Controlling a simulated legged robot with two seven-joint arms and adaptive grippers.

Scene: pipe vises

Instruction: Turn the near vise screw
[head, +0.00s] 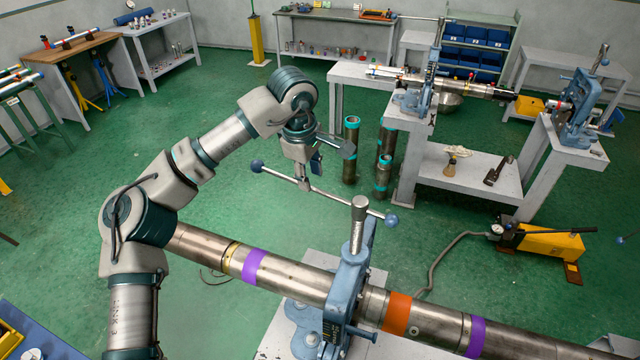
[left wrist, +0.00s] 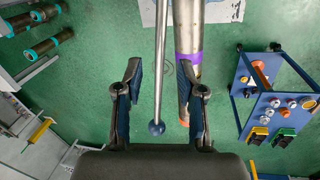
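The near vise (head: 348,283) is blue and grips a long steel pipe (head: 310,283) with purple and orange bands. Its upright screw (head: 358,226) carries a thin steel handle bar (head: 325,196) with blue ball ends. My left gripper (head: 325,153) hangs just above and behind the bar, near its left half. In the left wrist view, my left gripper (left wrist: 159,75) is open. The bar (left wrist: 161,45) runs between its two fingers there, with one ball end (left wrist: 156,128) close to the palm. I see no contact with the bar; its depth is unclear. My right gripper is not in view.
A second vise (head: 428,75) stands on a grey bench (head: 470,180) behind, with another blue vise (head: 577,105) at right. Upright pipes (head: 351,150) and a yellow pump (head: 545,243) stand on the green floor. A blue cart (left wrist: 277,100) shows in the left wrist view.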

